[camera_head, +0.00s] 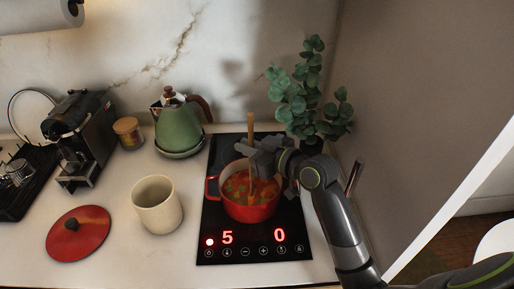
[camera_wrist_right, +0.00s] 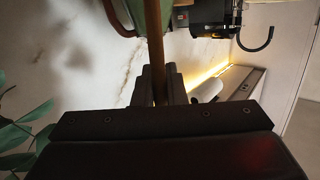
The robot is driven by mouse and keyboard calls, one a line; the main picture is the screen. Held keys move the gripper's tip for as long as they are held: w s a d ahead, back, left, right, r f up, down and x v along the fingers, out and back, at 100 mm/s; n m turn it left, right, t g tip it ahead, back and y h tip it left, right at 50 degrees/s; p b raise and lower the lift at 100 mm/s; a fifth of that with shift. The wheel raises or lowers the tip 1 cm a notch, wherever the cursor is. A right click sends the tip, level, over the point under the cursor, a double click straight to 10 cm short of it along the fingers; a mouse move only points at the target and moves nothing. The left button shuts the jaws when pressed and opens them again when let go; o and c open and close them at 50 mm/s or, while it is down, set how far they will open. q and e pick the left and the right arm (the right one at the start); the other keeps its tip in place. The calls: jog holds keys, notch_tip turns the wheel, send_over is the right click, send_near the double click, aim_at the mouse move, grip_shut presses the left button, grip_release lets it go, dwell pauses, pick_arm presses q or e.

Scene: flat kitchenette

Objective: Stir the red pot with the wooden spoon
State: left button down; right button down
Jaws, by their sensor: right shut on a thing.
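The red pot (camera_head: 247,208) stands on the black cooktop and holds an orange-red stew with green pieces. My right gripper (camera_head: 256,153) is above the pot and shut on the wooden spoon (camera_head: 250,127). The spoon is close to upright, with its handle top above the fingers and its lower end in the stew, where its tip is hidden. In the right wrist view the spoon handle (camera_wrist_right: 155,50) runs between the closed fingers (camera_wrist_right: 159,88). The pot is not clearly seen there. My left gripper is not in view.
The cooktop (camera_head: 212,245) shows lit red digits. A cream cup (camera_head: 158,206) and a red lid (camera_head: 66,244) lie to the left. A green kettle (camera_head: 180,130) stands behind left, a leafy plant (camera_head: 300,100) behind right. A wall is close on the right.

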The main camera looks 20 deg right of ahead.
jog(key=shift+w+a, duration=0.1)
jog(key=shift+a, duration=0.05)
notch_tip(320, 180, up, 12)
jog(key=p, duration=1)
jog(key=shift+f, duration=0.1)
dwell(0.3)
